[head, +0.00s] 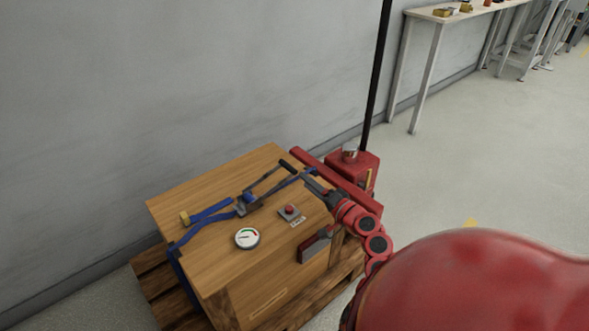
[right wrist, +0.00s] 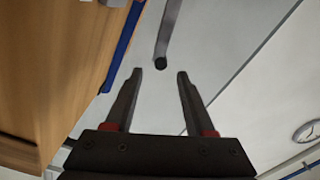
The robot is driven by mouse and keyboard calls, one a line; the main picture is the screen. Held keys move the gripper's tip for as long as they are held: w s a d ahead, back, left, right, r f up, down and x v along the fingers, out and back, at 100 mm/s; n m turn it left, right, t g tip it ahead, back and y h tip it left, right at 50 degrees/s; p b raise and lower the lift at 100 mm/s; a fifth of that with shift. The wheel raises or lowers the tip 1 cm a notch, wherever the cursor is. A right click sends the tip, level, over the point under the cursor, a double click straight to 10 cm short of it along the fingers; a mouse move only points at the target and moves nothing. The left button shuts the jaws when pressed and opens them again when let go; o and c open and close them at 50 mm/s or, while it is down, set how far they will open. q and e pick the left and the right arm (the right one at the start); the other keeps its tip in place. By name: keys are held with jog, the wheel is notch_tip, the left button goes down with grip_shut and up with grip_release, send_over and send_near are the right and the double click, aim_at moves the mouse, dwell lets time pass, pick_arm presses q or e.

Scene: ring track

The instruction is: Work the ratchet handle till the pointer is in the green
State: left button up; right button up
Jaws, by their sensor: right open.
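The ratchet (head: 250,203) sits on a blue strap (head: 208,213) across the top of a wooden crate (head: 205,265). Its handle (head: 266,180) rises from it at a slant, ending in a dark grip. In the right wrist view the grey handle (right wrist: 168,32) ends in a black tip just ahead of the fingertips. My right gripper (head: 308,182) is open and empty, beside the handle's end; its two fingers (right wrist: 160,74) show apart. The round white gauge (head: 247,238) lies on the crate's front part; its pointer is too small to read surely. My left gripper is not in view.
A red button on a grey plate (head: 290,212) is near the ratchet. The crate stands on a wooden pallet (head: 155,290) by a grey wall (head: 130,90). A red box (head: 367,171) and black pole (head: 378,70) are behind. A bench (head: 425,15) is farther off; floor at right is clear.

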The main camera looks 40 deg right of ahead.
aim_at(279, 160)
jog(key=s, duration=0.6)
jog(key=shift+s+p, duration=0.2)
jog(key=shift+p, duration=0.15)
jog(key=shift+s, duration=0.4)
